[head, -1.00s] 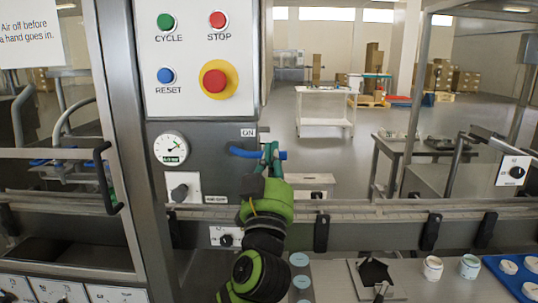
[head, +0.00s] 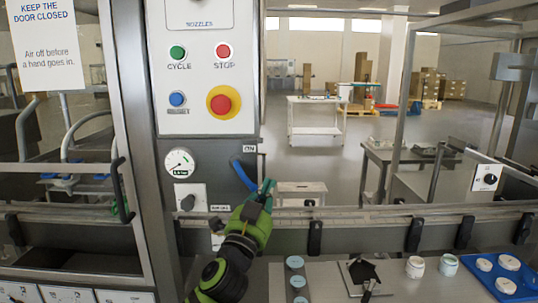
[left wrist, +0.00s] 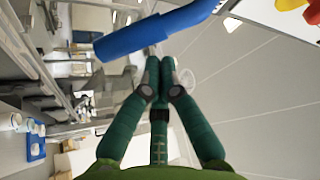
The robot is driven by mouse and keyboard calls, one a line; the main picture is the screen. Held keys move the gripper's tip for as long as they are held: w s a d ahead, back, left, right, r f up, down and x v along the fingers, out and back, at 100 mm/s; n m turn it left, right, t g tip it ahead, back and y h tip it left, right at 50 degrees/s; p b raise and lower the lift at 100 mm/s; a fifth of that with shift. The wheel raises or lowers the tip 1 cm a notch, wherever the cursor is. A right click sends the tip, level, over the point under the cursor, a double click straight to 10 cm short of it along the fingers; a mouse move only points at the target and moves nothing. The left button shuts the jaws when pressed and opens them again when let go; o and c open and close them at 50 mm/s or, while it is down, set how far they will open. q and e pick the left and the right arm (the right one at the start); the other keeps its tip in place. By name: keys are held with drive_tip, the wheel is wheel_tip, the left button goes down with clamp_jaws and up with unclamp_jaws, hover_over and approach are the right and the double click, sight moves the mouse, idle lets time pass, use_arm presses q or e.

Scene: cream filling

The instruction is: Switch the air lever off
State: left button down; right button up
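The blue air lever (head: 243,174) is on the grey panel, beside the ON label (head: 250,149). It slants down to the right, its lower end near my left gripper (head: 267,187). In the left wrist view the lever (left wrist: 140,35) crosses above the fingertips. My left gripper (left wrist: 158,68) has its green fingers brought together at the tips with nothing between them. The tips are close to the lever; I cannot tell if they touch it. The pressure gauge (head: 180,163) has its needle toward the left. My right gripper is not in view.
The button panel with the red stop knob (head: 222,102) is above the lever. A black selector knob (head: 188,201) is below the gauge. A rail (head: 400,212) runs across the front. White jars (head: 415,266) and a blue tray (head: 480,270) lie at the lower right.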

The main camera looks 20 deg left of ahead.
use_arm(q)
drive_tip(key=s+a+f+m+g+h+p, duration=0.1)
drive_tip(key=a+f+m+g+p, duration=0.3)
drive_tip(key=m+p, duration=0.4)
drive_tip(key=shift+s+a+f+m+h+p, duration=0.15)
drive_tip(key=shift+s+a+m+h+p, duration=0.15)
drive_tip(key=shift+a+h+p, duration=0.45)
idle(0.4)
